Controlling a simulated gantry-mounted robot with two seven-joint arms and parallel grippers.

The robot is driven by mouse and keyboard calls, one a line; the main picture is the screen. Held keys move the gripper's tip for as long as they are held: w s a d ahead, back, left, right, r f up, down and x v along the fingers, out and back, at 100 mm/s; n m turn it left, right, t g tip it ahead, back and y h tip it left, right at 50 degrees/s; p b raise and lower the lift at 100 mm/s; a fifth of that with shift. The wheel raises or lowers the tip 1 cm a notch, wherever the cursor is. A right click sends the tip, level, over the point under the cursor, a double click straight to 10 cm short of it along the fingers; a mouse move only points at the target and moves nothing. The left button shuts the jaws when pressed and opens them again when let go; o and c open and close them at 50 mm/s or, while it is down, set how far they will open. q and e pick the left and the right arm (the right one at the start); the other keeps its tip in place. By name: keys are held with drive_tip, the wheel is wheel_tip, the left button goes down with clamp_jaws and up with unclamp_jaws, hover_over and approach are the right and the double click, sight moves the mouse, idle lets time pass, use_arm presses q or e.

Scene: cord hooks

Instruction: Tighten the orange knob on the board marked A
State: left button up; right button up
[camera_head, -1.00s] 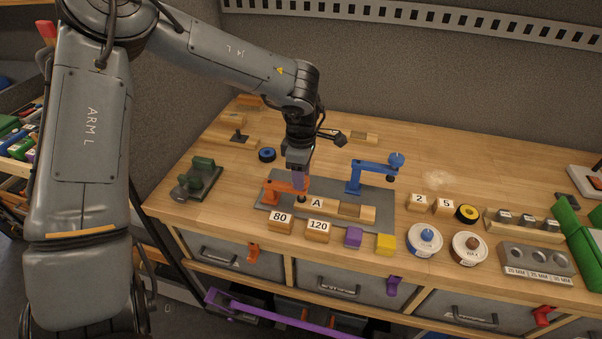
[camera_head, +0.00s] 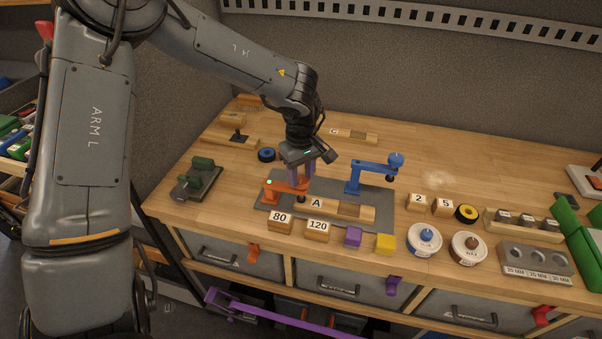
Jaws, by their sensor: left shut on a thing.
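The wooden board marked A (camera_head: 328,203) lies on a grey base plate (camera_head: 378,197). An orange clamp (camera_head: 277,188) stands at the board's left end, its arm reaching over the board with a dark foot below. A small green light shows on the clamp. My left gripper (camera_head: 301,184) points down at the end of the clamp's arm, its purple fingers shut around the orange knob. The fingers hide most of the knob. My right gripper is not in view.
A blue clamp (camera_head: 372,174) stands on the right of the plate. Blocks marked 80 (camera_head: 280,222) and 120 (camera_head: 317,231), plus purple (camera_head: 352,237) and yellow (camera_head: 385,244) blocks, sit in front. A green clamp-like device (camera_head: 199,180) stands left.

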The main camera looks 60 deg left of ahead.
sight(301, 179)
use_arm(q)
drive_tip(key=shift+d+r+m, duration=0.1)
drive_tip(key=shift+m, duration=0.2)
drive_tip(key=o, duration=1.1)
wheel_tip(301, 179, up, 11)
drive_tip(key=shift+f, duration=0.15)
idle(0.5)
